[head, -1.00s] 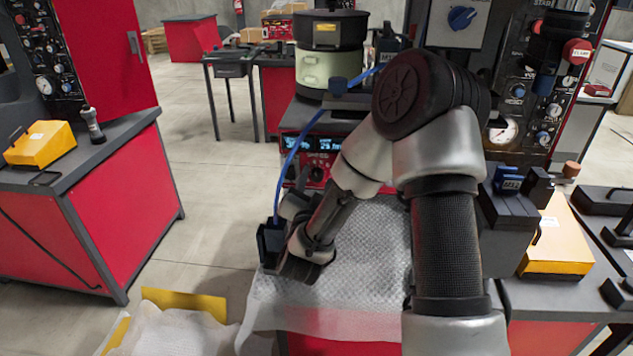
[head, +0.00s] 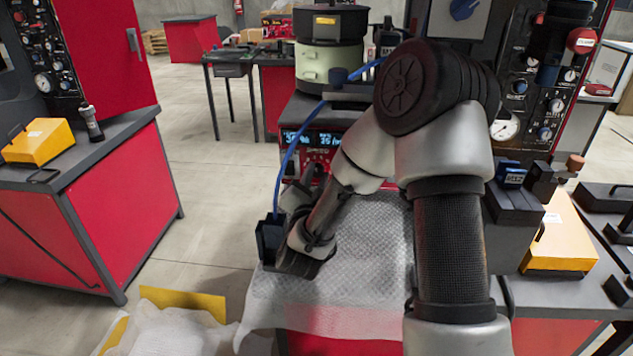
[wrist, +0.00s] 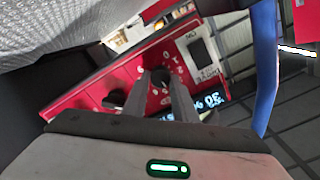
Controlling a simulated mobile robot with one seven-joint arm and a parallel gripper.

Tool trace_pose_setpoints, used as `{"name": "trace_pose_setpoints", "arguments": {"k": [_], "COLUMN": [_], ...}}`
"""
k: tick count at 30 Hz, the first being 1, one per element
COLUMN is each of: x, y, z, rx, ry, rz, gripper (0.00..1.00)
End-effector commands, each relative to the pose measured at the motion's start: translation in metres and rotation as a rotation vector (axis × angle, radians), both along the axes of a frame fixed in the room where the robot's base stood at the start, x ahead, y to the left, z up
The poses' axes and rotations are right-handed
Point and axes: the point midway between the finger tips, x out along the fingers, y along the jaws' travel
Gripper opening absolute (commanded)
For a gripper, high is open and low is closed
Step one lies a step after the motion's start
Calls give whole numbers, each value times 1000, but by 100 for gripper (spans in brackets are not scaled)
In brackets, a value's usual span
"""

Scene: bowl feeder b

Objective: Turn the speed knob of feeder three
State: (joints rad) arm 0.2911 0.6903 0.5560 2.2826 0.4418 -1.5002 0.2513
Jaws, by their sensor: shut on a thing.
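The red control panel (head: 296,158) of a feeder stands ahead, with lit blue digits on its display (head: 310,139). A round bowl (head: 332,24) sits on top of this unit. In the wrist view the red panel (wrist: 85,92) appears tilted, with the display (wrist: 205,103) at right. My gripper (wrist: 160,88) has both fingers closed around a dark round knob (wrist: 160,76) with white marks around it. A second dark knob (wrist: 113,99) is to its left, apart from the fingers. In the head view my wrist partly hides the panel and the fingertips cannot be made out clearly.
A white textured sheet (head: 350,270) covers the bench under my arm. A blue cable (head: 286,165) curves past the panel. A yellow box (head: 560,240) and dark fixtures are at right.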

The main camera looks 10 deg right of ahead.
Motion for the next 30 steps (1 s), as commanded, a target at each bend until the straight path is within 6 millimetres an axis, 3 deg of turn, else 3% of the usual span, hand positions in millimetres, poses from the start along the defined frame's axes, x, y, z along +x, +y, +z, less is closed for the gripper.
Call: {"name": "trace_pose_setpoints", "arguments": {"k": [15, 30], "x": [0, 0], "y": [0, 0], "z": [-3, -1], "rx": [300, 366], "ry": [-99, -117], "rz": [0, 0], "gripper": [3, 3]}}
